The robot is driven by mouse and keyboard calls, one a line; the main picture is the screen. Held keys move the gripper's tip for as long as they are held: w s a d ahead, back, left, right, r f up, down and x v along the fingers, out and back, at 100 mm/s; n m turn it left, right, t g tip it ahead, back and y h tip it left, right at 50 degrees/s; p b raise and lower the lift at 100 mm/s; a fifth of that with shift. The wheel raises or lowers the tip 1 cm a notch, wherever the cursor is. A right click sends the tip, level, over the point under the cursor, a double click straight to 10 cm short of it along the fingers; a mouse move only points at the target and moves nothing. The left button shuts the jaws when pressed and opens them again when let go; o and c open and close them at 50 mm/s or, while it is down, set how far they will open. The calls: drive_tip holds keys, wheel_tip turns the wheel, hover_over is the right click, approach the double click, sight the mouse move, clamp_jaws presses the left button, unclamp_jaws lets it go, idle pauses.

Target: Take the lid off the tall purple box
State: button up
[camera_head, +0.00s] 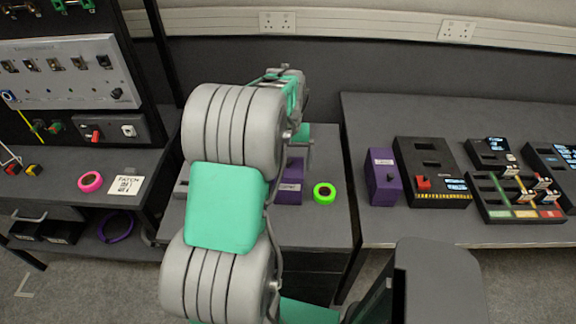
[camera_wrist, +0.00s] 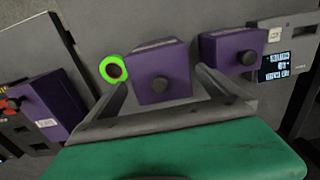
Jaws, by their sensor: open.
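The head view shows part of this box (camera_head: 291,186) on the middle bench; my arm hides the rest and the fingers. A second purple box with a knob (camera_wrist: 222,48) is to its right in the wrist view. A third (camera_wrist: 55,105) is at left, on the right bench (camera_head: 376,182).
A green tape roll (camera_head: 324,193) lies close beside the middle box. A black unit with a red part (camera_head: 432,172) and a sorting tray (camera_head: 515,200) stand on the right bench. A pink tape roll (camera_head: 90,182) lies on the left bench. A gap separates the benches.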

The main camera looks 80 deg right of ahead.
drive_tip(key=shift+c, duration=0.4)
drive_tip(key=c, duration=1.1)
